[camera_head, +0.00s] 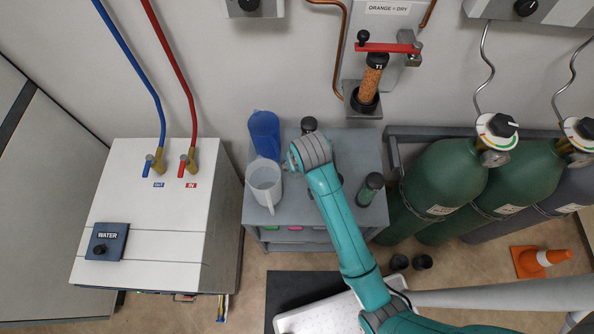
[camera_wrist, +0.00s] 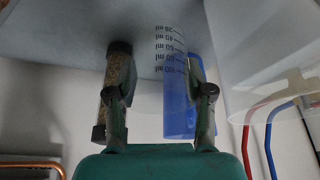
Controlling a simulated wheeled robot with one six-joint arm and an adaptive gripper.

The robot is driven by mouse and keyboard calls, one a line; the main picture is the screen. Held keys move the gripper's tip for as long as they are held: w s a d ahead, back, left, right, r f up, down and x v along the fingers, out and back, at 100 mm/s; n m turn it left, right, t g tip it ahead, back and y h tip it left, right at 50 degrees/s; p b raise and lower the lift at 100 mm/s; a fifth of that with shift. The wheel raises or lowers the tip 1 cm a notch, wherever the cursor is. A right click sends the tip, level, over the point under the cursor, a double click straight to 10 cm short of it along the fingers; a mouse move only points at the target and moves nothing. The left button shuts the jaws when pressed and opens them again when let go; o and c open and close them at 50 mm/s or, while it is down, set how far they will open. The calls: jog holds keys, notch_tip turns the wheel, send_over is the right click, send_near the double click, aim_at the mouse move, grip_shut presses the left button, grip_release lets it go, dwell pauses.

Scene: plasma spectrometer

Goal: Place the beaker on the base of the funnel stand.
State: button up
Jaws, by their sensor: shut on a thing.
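The clear beaker (camera_wrist: 160,55) has dark ml marks that show upside down in the wrist view. It is between the two fingers of my gripper (camera_wrist: 154,88), which is shut on it. In the head view my arm's wrist end (camera_head: 310,152) is over the grey cart and hides the fingers and beaker. Whether the beaker touches the cart top cannot be told. I cannot make out a funnel stand in either view.
The grey cart (camera_head: 347,150) holds a white pitcher (camera_head: 265,180), a blue bottle (camera_head: 264,133), a dark-capped item (camera_head: 308,125) and a dark cylinder (camera_head: 370,188). Green gas cylinders (camera_head: 440,175) stand right, a white chiller (camera_head: 150,215) left. An orange-filled column (camera_head: 370,82) is on the wall.

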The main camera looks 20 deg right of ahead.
jog(key=shift+w+f, duration=0.1)
jog(key=shift+f, duration=3.3)
jog(key=shift+f, duration=0.15)
jog(key=o, duration=0.9)
jog(key=shift+r, duration=0.2)
jog(key=v, duration=1.1)
jog(key=shift+r, duration=0.3)
jog(key=shift+c, duration=0.2)
